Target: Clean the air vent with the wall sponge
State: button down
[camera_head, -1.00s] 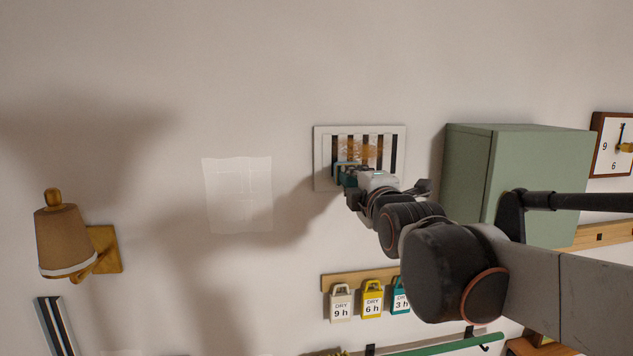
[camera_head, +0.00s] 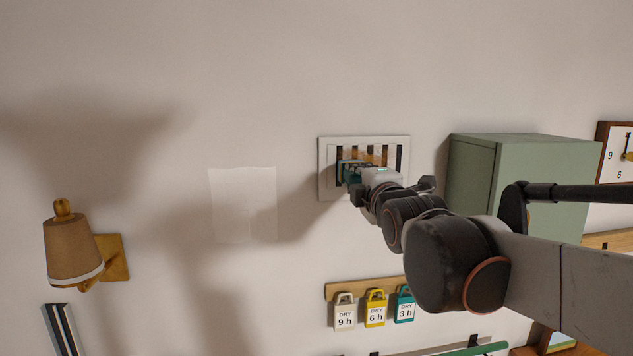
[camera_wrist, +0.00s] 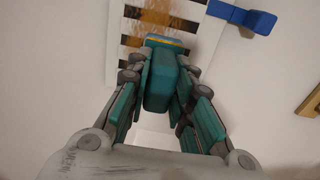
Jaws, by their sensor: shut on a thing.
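The air vent (camera_head: 324,168) is a white framed grille with dark slots on the wall. Brown-orange grime (camera_head: 378,154) covers part of its slats; it also shows in the wrist view (camera_wrist: 160,18). My gripper (camera_wrist: 160,78) is shut on the teal sponge (camera_wrist: 158,88), which has a yellow strip at its far end. The sponge's far end is at the vent's lower part, over the slats; I cannot tell whether it touches. In the head view my gripper (camera_head: 358,180) hides the vent's lower right part.
A green cabinet (camera_head: 530,165) stands out from the wall right of the vent. Tags on a wooden rail (camera_head: 335,290) hang below. A blue piece (camera_wrist: 258,22) sits beside the vent. Wall above the vent is bare.

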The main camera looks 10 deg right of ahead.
notch_tip(320, 180, up, 6)
jog(key=p, duration=0.3)
jog(key=shift+w+f, duration=0.1)
jog(key=shift+f, duration=0.1)
notch_tip(320, 180, down, 8)
jog(key=b, duration=0.5)
jog(key=shift+f+b, duration=0.15)
jog(key=shift+b, duration=0.15)
jog(key=shift+d, duration=0.1)
